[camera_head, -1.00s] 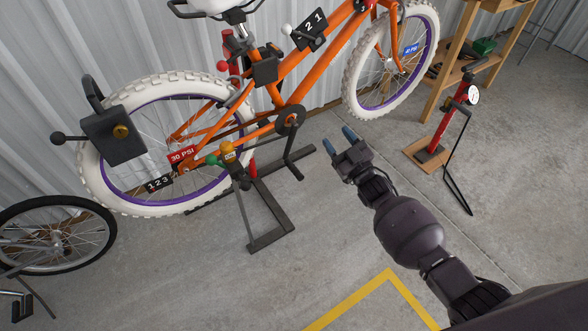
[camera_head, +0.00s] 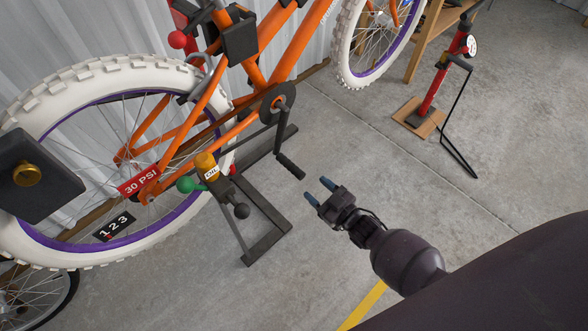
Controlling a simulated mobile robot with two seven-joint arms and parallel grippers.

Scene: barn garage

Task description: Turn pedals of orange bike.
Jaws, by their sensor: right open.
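The orange bike (camera_head: 299,47) with white tyres and purple rims is held up on a dark stand (camera_head: 262,240). Its round crank hub (camera_head: 277,103) carries a crank arm that reaches down to a black pedal (camera_head: 290,166). My right gripper (camera_head: 319,191) is open and empty, its two blue-tipped fingers pointing up and left. It is a little right of and below the pedal in the picture, with a gap between them. My left gripper is out of view.
A red floor pump (camera_head: 432,90) is at right. Open concrete floor (camera_head: 400,160) lies around my right arm.

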